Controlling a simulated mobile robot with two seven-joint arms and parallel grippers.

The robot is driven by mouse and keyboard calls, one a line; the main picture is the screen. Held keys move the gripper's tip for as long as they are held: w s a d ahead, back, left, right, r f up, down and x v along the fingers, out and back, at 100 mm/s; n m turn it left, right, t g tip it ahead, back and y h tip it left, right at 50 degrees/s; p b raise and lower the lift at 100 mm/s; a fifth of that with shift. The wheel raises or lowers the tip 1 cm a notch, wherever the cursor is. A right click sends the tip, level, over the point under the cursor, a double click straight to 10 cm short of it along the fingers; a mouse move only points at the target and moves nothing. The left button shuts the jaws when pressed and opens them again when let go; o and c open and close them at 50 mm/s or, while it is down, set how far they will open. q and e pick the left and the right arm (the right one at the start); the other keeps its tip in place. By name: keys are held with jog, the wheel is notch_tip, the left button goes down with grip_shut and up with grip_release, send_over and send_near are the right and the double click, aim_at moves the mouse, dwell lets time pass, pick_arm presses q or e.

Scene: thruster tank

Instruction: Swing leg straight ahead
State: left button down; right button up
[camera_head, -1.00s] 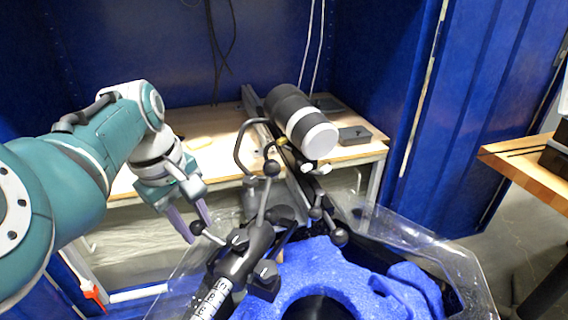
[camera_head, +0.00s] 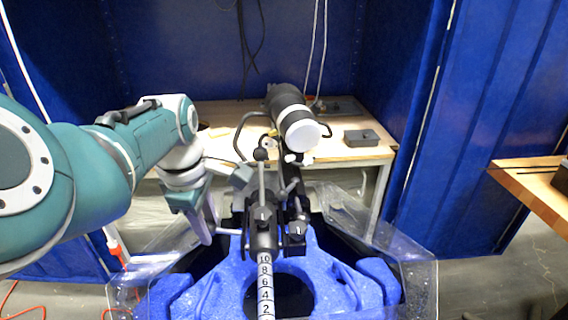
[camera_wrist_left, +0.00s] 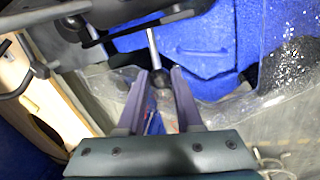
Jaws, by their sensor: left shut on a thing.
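My left gripper (camera_head: 213,236) is left of the clamp, fingers pointing down. In the left wrist view, its purple-grey fingers (camera_wrist_left: 159,88) are shut on a black ball knob (camera_wrist_left: 159,78) at the end of a thin metal rod (camera_wrist_left: 153,48). In the head view that knob is hidden at the fingers.
A wooden table (camera_head: 345,152) with a dark box (camera_head: 361,138) stands behind. Clear plastic sheeting (camera_head: 408,268) surrounds the foam. Blue walls (camera_head: 495,90) and another wooden top (camera_head: 530,180) flank the right.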

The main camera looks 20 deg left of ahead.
pick_arm(q)
jog(key=shift+d, duration=0.2)
dwell(0.3)
jog(key=c, duration=0.6)
grip_release()
jog(key=shift+r, duration=0.1)
jog(key=shift+s+r+p, duration=0.1)
jog(key=shift+r+p, duration=0.25)
jog(key=r+p, duration=0.1)
jog(key=r, duration=0.2)
jog(key=s+r+p, duration=0.1)
jog(key=r, duration=0.2)
jog(key=r+p, duration=0.2)
jog(key=r, duration=0.1)
jog(key=shift+s+d, duration=0.35)
jog(key=shift+d, duration=0.05)
jog(key=shift+f, duration=0.1)
